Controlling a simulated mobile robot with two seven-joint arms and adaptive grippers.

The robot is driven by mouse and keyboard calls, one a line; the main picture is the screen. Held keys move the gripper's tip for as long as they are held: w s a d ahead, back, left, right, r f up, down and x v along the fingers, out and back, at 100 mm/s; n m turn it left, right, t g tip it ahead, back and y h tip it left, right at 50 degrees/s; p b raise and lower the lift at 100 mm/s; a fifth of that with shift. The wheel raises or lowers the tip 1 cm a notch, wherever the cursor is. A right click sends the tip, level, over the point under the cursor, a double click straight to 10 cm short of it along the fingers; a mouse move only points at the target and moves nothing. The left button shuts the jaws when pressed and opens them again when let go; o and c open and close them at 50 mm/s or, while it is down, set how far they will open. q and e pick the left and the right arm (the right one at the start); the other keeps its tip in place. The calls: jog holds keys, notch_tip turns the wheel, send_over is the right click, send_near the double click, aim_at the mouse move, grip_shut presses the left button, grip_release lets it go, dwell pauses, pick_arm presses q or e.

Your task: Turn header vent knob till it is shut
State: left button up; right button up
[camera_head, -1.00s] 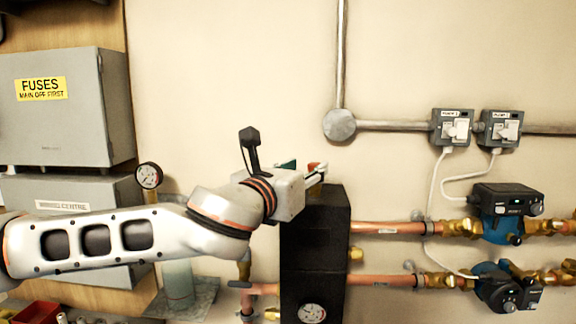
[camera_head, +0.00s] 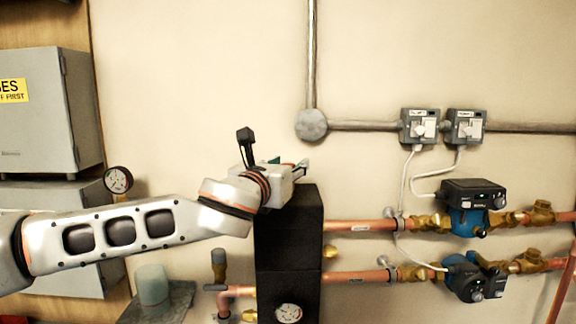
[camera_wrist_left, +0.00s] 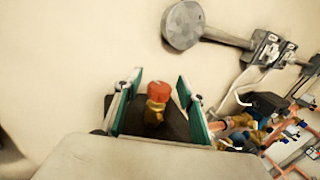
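The header vent knob (camera_wrist_left: 159,91) is a red cap on a brass fitting, seen in the left wrist view. It stands above the top of the black header block (camera_head: 289,240). My left gripper (camera_wrist_left: 160,78) has its two green-lined fingers spread, one on each side of the knob, with visible gaps. In the head view my left gripper (camera_head: 298,167) is just above the header's top, reaching in from the left. The gripper mostly hides the knob there. My right gripper is not in view.
Copper pipes (camera_head: 355,226) run right from the header to two blue and black pumps (camera_head: 470,205). A pressure gauge (camera_head: 118,180) and grey fuse box (camera_head: 40,110) are at the left. Two switches (camera_head: 420,127) are on the wall. The wall above the header is clear.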

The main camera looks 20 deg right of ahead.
pick_arm(q)
jog(key=shift+c, duration=0.5)
grip_shut()
jog(key=c, duration=1)
grip_release()
jog(key=shift+c, duration=0.2)
